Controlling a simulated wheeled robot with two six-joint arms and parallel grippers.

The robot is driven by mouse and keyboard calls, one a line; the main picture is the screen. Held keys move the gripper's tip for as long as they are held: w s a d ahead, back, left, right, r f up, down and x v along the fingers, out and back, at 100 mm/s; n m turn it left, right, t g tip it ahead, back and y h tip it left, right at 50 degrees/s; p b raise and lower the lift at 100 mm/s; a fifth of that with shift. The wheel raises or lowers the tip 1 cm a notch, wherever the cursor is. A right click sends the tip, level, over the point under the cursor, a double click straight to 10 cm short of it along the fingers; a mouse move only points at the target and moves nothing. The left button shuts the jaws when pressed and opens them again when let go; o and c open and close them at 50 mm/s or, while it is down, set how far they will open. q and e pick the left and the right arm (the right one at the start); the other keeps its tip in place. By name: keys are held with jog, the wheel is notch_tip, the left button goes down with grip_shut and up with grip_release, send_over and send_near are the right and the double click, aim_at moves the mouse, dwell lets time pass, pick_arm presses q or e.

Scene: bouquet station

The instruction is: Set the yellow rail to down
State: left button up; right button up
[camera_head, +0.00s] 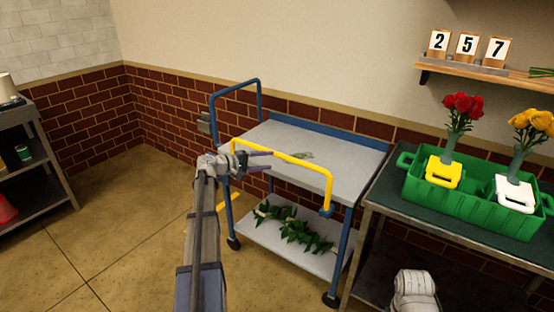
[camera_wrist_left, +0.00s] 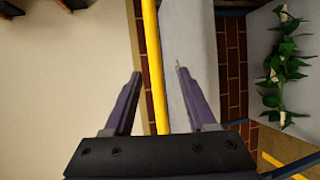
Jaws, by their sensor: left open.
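The yellow rail (camera_head: 296,159) stands raised above the top along the near side of the blue-framed cart (camera_head: 344,156). Its right end bends down to the cart's near right corner. My left gripper (camera_head: 271,160) is at the left part of the rail, with its fingers open. In the left wrist view the rail (camera_wrist_left: 154,70) runs between the two spread fingers of the gripper (camera_wrist_left: 158,85), with gaps on both sides. The rail's left end is partly hidden behind my gripper.
A leafy garland (camera_head: 290,229) lies on the cart's lower shelf. To the right, a green crate (camera_head: 476,209) with red and yellow flowers in vases stands on a table. A grey shelf unit (camera_head: 45,160) is at the left. The floor left of the cart is mostly clear.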

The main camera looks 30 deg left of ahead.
aim_at(278, 155)
pick_arm(q)
jog(key=shift+t, duration=0.3)
jog(key=shift+w+d+f+b, duration=0.15)
jog(key=shift+w+d+b, duration=0.1)
jog(key=shift+w, duration=0.9)
jog(key=shift+w+d+f+b, duration=0.15)
jog(key=shift+w+f+b, duration=0.05)
jog(key=shift+w, duration=1)
jog(key=shift+w+d+f+b, duration=0.15)
jog(key=shift+w+d+b, duration=0.1)
jog(key=shift+w, duration=0.9)
jog(key=shift+c, duration=0.2)
grip_shut()
